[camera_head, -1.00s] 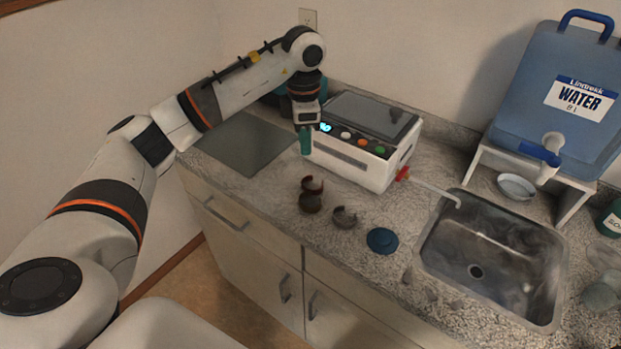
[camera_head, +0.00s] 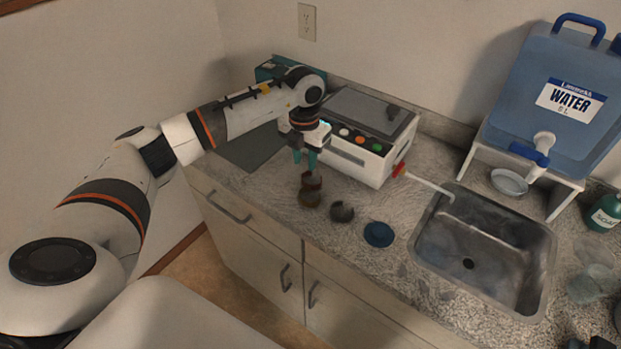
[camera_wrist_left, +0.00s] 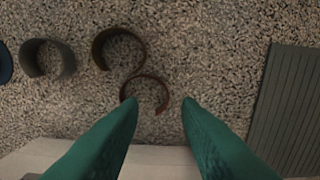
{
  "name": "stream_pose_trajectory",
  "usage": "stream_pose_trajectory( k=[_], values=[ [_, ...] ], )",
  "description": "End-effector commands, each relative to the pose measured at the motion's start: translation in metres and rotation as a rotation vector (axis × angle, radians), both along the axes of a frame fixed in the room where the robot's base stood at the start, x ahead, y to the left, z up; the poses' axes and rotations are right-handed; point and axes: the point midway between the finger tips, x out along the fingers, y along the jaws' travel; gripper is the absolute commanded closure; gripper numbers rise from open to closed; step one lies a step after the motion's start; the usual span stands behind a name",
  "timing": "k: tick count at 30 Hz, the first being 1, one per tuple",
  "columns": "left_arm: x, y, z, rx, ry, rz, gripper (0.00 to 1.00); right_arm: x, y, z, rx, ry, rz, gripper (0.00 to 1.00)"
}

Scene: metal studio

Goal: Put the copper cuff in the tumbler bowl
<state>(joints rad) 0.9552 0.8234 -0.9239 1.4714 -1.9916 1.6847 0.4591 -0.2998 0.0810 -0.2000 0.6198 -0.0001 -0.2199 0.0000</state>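The copper cuff (camera_head: 312,182), a reddish-brown open ring, lies on the counter below my left gripper (camera_head: 305,165). In the left wrist view the cuff (camera_wrist_left: 147,78) is just ahead of the teal fingertips (camera_wrist_left: 158,103), partly behind the left one. The left gripper is open and empty, above the cuff. A brass-brown cuff (camera_wrist_left: 96,52) lies close beside it, and a grey cuff (camera_wrist_left: 27,58) farther left. A small blue round piece (camera_head: 379,234) sits to their right; I cannot tell whether it is the tumbler bowl. My right gripper is not in view.
A white machine (camera_head: 352,165) with coloured buttons stands behind the cuffs. A flat dark mat (camera_head: 245,150) lies to the left. A steel sink (camera_head: 470,262), a blue water container (camera_head: 560,90) on a stand, and a shallow dish (camera_head: 508,182) are at the right.

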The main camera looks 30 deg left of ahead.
Motion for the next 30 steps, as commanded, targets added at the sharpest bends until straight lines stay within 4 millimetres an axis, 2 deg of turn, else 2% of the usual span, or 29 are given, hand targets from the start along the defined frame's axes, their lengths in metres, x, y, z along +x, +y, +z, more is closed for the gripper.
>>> stream_pose_trajectory(
  k=[6,9,18,20,24,30],
  values=[
    [0.000,0.007,-0.028,0.000,0.006,0.001,0.69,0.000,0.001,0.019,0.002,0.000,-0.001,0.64],
    [0.001,0.007,-0.042,-0.001,0.003,0.000,0.69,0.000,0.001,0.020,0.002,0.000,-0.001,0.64],
    [0.002,0.007,-0.050,0.001,0.000,-0.001,0.69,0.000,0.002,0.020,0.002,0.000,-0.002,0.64],
    [0.002,0.007,-0.050,0.001,0.000,-0.001,0.76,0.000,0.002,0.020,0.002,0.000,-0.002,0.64],
    [0.001,0.007,-0.050,0.001,0.000,-0.001,0.99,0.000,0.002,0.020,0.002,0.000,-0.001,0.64],
    [0.002,0.007,-0.049,0.000,0.000,-0.001,1.00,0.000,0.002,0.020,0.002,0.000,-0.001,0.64]
  ],
)
